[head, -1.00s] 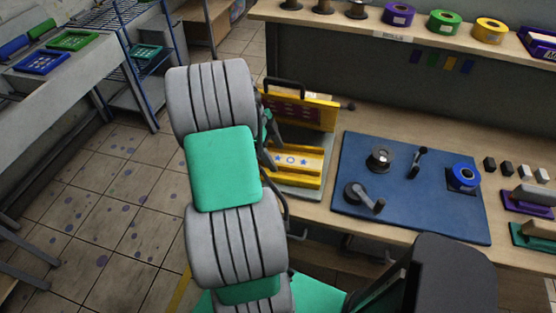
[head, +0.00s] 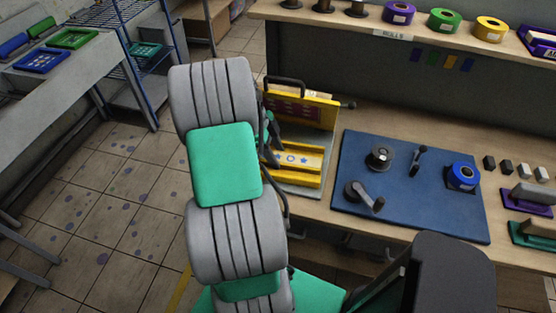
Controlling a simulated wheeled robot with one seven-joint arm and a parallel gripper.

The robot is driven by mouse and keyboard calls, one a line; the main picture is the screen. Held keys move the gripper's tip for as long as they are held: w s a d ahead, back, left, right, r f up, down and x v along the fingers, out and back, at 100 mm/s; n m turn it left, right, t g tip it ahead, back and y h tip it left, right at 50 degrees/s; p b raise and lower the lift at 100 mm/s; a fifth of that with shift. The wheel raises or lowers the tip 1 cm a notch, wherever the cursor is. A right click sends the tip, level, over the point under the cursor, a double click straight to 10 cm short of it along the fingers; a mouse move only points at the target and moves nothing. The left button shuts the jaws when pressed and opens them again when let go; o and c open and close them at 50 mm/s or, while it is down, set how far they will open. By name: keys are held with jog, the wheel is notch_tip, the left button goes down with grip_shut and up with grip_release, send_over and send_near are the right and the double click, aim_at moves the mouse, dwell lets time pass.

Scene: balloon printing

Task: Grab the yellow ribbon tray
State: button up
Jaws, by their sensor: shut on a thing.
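A yellow ribbon tray (head: 308,178) lies on the left end of the bench, with a white strip bearing printed blue and orange shapes. A raised yellow panel (head: 318,110) with a dark handle stands just behind it. My gripper (head: 272,152) is at the tray's left end, with its dark fingers shut on it. My grey and green arm hides much of the gripper and the tray's far left edge, so the exact grip cannot be seen.
A blue mat (head: 400,210) with a spool, cranks and a blue tape roll (head: 463,177) lies right of the tray. A shelf (head: 420,25) with coloured rolls stands behind. Open tiled floor (head: 110,220) is on the left.

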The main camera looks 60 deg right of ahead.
grip_shut()
jog(key=shift+r, duration=0.1)
